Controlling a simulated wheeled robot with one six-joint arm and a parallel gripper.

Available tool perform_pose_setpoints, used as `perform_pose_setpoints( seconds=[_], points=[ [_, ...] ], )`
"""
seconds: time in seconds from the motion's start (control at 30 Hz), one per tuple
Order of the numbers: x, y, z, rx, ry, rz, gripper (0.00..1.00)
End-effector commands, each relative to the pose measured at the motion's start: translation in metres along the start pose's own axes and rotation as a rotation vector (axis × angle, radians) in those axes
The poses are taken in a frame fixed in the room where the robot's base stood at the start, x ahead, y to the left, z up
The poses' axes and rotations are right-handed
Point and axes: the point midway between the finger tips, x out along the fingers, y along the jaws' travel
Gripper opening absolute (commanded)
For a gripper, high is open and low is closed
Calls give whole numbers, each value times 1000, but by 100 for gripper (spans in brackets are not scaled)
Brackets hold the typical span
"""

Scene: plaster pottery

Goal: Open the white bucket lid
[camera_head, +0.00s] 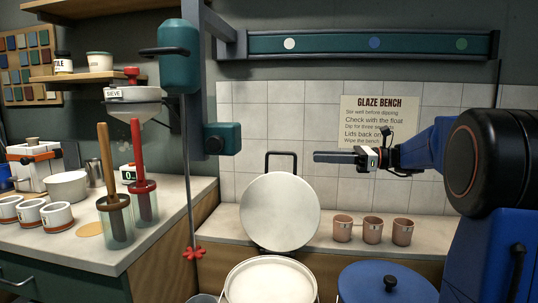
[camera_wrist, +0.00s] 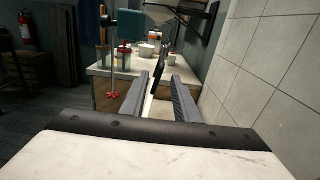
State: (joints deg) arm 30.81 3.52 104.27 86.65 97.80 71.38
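The white round bucket lid (camera_head: 280,212) stands upright, tilted slightly back, at the rear of the white bucket (camera_head: 232,296). Its dark looped handle (camera_head: 281,153) is at the top edge. The bucket's round top shows pale white below it. My gripper (camera_head: 316,157) is just right of the handle, pointing left, apart from it. In the wrist view my gripper (camera_wrist: 156,82) has its two fingers spread with a gap between them. A dark upright piece, apparently the handle (camera_wrist: 158,72), shows beyond the gap. Nothing is visibly held.
Several pinkish cups, including one (camera_head: 373,231), stand on the ledge right of the lid. A blue-lidded bucket (camera_head: 375,285) is at lower right. A teal stirrer on a post (camera_head: 190,170) with a red propeller stands at left. A tiled wall (camera_wrist: 275,75) runs close on the right.

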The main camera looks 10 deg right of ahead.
Motion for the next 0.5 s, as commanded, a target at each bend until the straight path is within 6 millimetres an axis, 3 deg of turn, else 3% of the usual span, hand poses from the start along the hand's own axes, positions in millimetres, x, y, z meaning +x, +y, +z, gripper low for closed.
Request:
perform_pose_setpoints(
  seconds=[0.17,0.5],
  points=[
    [4,-4,3,12,-17,-2,28],
    [56,-3,4,10,-15,0,28]
  ],
)
